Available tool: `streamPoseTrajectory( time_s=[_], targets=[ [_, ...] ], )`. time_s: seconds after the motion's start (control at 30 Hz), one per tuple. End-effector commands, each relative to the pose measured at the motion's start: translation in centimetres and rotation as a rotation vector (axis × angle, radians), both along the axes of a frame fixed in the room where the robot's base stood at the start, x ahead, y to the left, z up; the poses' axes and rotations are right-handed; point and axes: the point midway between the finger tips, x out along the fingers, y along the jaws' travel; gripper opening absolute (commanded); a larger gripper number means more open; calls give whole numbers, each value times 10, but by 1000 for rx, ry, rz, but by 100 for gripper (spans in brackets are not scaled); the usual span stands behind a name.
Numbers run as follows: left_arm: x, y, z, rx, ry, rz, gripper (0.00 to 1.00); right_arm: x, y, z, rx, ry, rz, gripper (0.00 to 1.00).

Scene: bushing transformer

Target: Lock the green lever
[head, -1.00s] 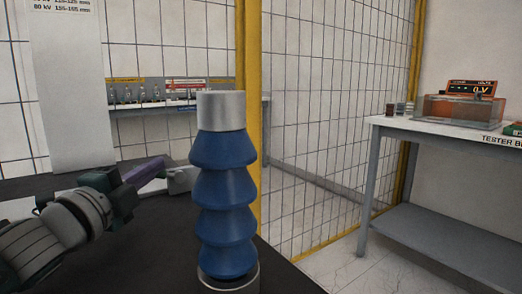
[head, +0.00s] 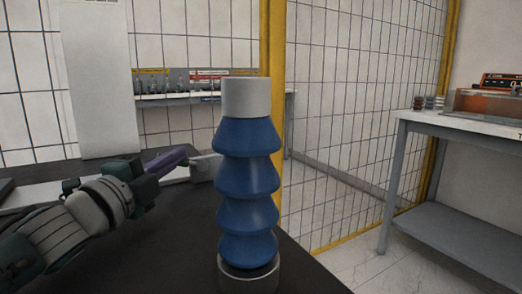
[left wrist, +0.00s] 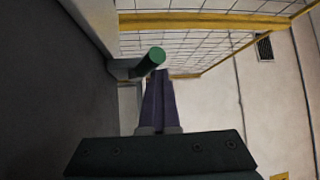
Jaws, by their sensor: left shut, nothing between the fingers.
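My left gripper (head: 184,157) has purple fingers, shut and empty, at the left of the head view. In the left wrist view the gripper's tips (left wrist: 160,74) lie just below and right of the lever's end. I cannot tell whether they touch it. A grey metal bar (head: 205,168) lies beyond the fingertips, partly hidden by the bushing. My right gripper is not in view.
A blue ribbed bushing (head: 248,190) with a silver cap stands upright on the dark table (head: 190,245), right of my left gripper. A yellow-framed mesh fence (head: 345,120) stands behind. A grey bench (head: 425,127) with small items stands at the right.

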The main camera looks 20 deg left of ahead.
Motion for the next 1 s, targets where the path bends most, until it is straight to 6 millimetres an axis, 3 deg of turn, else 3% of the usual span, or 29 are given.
streamPoseTrajectory(
  time_s=[0.03,0.43,0.6,1.0],
  targets=[
    [-11,5,-12,-3,30,16,0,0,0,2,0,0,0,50],
    [-76,-1,-10,0,2,3,0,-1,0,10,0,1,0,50],
    [-85,-2,-9,1,-3,0,0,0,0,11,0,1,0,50],
    [-85,-3,-9,1,-5,-1,0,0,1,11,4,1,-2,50]
  ],
)
